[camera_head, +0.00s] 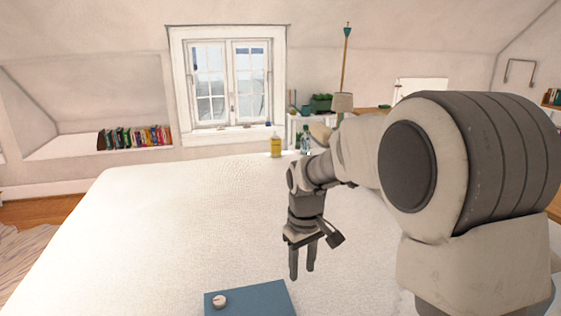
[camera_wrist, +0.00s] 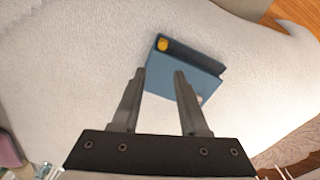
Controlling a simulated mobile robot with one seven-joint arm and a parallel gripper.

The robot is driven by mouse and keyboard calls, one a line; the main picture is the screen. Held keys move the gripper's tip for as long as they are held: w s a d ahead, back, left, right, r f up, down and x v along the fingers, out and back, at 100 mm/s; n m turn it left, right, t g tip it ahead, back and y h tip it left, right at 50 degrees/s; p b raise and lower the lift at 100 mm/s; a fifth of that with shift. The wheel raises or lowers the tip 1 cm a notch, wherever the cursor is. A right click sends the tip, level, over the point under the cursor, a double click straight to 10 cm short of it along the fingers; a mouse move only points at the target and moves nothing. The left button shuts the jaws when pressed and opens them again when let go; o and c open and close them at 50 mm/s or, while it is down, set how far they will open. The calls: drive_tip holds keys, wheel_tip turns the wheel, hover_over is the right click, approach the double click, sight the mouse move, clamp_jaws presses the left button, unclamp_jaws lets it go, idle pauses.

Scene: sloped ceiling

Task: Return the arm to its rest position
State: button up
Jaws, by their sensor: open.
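My gripper (camera_head: 302,271) hangs fingers down from my bent arm, above the white textured surface. Its two fingers are apart, with nothing held between them. In the wrist view my gripper (camera_wrist: 160,73) shows the same gap, with the white surface and part of a blue box-like thing (camera_wrist: 158,85) behind it. In the head view the blue box-like thing (camera_head: 258,300) lies at the lower edge, below and left of the fingertips, and is partly cut off.
A small round pale object (camera_head: 219,301) sits on the blue thing. A yellow bottle (camera_head: 275,146) and a clear bottle (camera_head: 305,142) stand at the far edge of the white surface (camera_head: 170,220). The surface's left part is clear. Books (camera_head: 135,138) line a wall niche.

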drive_tip(key=s+d+r+m+t+p, duration=0.1)
drive_tip(key=s+d+r+m, duration=0.15)
drive_tip(key=s+r, duration=0.35)
drive_tip(key=s+d+r+m+t+p, duration=0.1)
drive_tip(key=s+d+r+t, duration=0.15)
drive_tip(key=s+r, duration=0.4)
drive_tip(key=s+d+r+m, duration=0.1)
drive_tip(key=s+d, duration=0.1)
drive_tip(key=s, duration=0.3)
drive_tip(key=s+d+r+m+t+p, duration=0.1)
drive_tip(key=s+r+m, duration=0.1)
drive_tip(key=s, duration=0.3)
drive_tip(key=shift+s+d+p, duration=0.15)
drive_tip(key=shift+d+p, duration=0.15)
drive_tip(key=shift+d, duration=0.05)
drive_tip(key=shift+a+t, duration=0.15)
drive_tip(key=shift+t, duration=0.1)
